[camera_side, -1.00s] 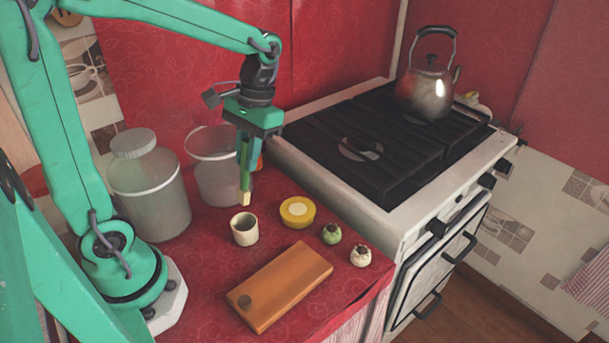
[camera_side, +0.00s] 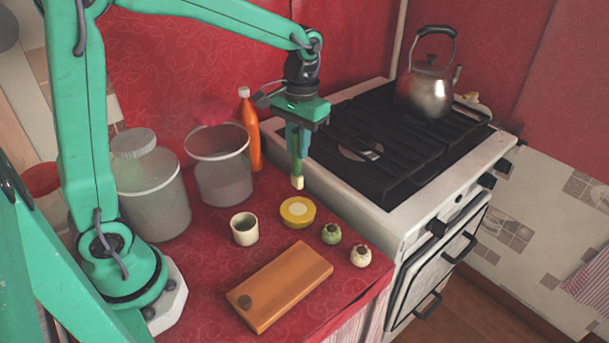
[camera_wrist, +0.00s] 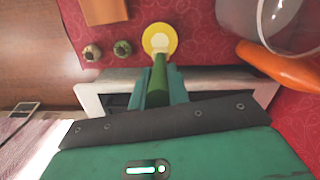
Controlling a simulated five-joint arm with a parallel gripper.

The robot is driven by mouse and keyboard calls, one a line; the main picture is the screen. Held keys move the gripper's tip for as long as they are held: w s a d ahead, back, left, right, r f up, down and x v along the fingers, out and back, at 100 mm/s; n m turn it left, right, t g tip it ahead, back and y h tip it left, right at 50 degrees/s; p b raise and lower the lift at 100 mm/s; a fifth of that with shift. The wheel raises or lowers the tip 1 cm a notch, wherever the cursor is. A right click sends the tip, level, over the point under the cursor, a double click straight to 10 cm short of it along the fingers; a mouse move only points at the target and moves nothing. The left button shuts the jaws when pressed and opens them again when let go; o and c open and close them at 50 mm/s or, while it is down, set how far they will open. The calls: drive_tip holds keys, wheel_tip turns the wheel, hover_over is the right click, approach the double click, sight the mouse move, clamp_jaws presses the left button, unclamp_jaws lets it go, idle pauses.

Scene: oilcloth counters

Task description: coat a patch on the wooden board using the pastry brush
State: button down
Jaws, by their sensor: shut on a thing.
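My gripper (camera_side: 298,142) is shut on the pastry brush (camera_side: 298,170), which has a green handle and a pale tip and hangs about upright. In the side view the tip is above and behind the yellow dish (camera_side: 297,221), apart from it. In the wrist view the brush (camera_wrist: 159,75) points toward the yellow dish (camera_wrist: 173,35), between my gripper's fingers (camera_wrist: 160,90); its tip overlaps the dish's pale centre. The wooden board (camera_side: 285,283) lies flat at the counter's front, with a dark round spot at its near left end. Its edge shows in the wrist view (camera_wrist: 105,10).
A cream cup (camera_side: 244,236) stands left of the dish. Two small pots, green (camera_side: 331,234) and cream (camera_side: 361,257), stand to its right. A clear tub (camera_side: 220,175), a lidded jar (camera_side: 153,205) and an orange bottle (camera_side: 251,135) stand behind. The stove (camera_side: 400,200) borders the counter at right.

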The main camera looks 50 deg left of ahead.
sight(298, 174)
drive_tip(key=shift+f, duration=0.1)
drive_tip(key=shift+f, duration=2.85)
drive_tip(key=shift+f, duration=0.5)
drive_tip(key=shift+r, duration=0.1)
drive_tip(key=shift+r, duration=3.4)
